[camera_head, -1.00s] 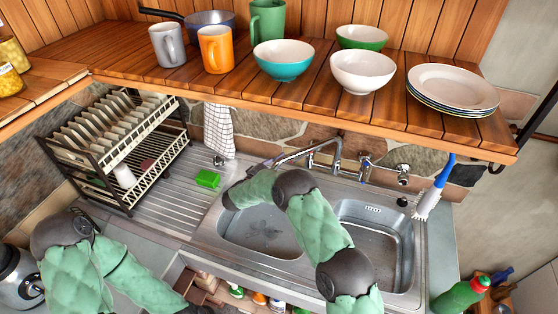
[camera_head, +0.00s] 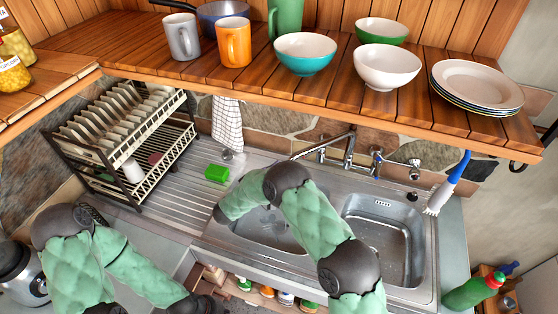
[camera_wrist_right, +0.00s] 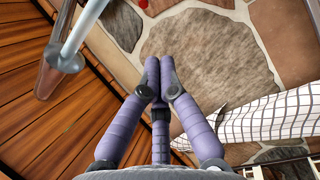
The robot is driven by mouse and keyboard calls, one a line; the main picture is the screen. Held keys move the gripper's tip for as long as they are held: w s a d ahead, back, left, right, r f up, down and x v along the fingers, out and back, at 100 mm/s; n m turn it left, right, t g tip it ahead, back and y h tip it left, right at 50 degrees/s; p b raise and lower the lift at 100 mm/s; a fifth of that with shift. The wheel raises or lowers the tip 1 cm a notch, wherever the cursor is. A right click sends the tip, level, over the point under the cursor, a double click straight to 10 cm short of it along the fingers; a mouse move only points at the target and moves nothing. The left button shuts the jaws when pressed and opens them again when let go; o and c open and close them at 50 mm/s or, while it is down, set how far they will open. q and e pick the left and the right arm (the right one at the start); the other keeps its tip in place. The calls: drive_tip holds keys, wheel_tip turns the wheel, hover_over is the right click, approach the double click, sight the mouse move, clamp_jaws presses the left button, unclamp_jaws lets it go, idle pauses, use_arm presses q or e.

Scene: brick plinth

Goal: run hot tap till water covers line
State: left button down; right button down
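The sink mixer (camera_head: 348,152) has a spout (camera_head: 310,148) angled left over the left basin (camera_head: 262,228). Its left handle (camera_head: 321,154) is partly lost behind the spout; its right handle (camera_head: 376,160) is clear. No hot marking is readable in the head view. No water stream or fill line can be made out; my right arm covers part of the left basin. My right gripper (camera_wrist_right: 153,72) has its fingertips together with nothing visible between them, before the stone wall. A pale metal tube (camera_wrist_right: 85,28), apparently the spout, is at upper left there. My left gripper is outside the views.
A wooden shelf (camera_head: 330,75) with bowls, mugs and plates overhangs the sink. A checked towel (camera_head: 228,122) hangs left of the mixer. The right basin (camera_head: 385,235) is largely clear.

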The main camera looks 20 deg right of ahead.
drive_tip(key=w+a+r+m+g+h+p, duration=0.1)
drive_tip(key=w+a+m+g+p, duration=0.1)
drive_tip(key=w+m+g, duration=0.2)
drive_tip(key=shift+w+a+r+m+g, duration=0.15)
drive_tip(key=shift+w+a+m+g, duration=0.2)
drive_tip(key=shift+w+g, duration=1.25)
drive_tip(key=s+d+f+p, duration=0.1)
drive_tip(key=d+p, duration=0.3)
drive_tip(key=d, duration=0.7)
drive_tip(key=shift+s+d+f, duration=0.15)
drive_tip(key=shift+s+d, duration=0.05)
drive_tip(key=shift+s, duration=0.3)
